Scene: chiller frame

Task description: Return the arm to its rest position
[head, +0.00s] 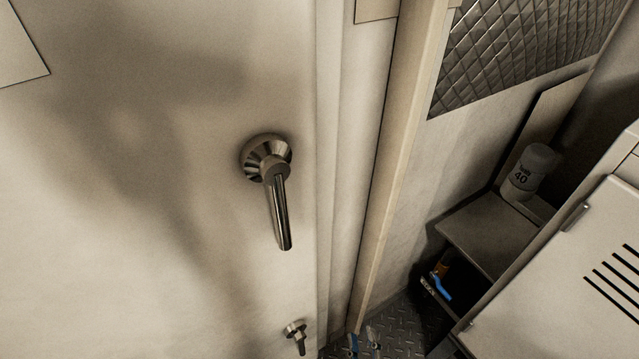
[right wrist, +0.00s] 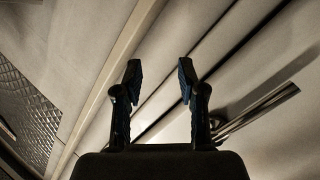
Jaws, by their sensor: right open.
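My right gripper (head: 363,341) just shows at the bottom edge of the head view, only its fingertips in sight, low and to the right of the door handle. In the right wrist view my right gripper (right wrist: 160,78) has its two dark fingers apart, with nothing between them. The metal lever handle (head: 280,205) hangs steeply downward on the pale door (head: 130,220). A metal lever (right wrist: 262,110) also shows to the right of the fingers in the right wrist view, apart from them. My left gripper is in neither view.
A small metal knob (head: 296,332) sits below the handle. A patterned metal floor (head: 400,325) shows between.

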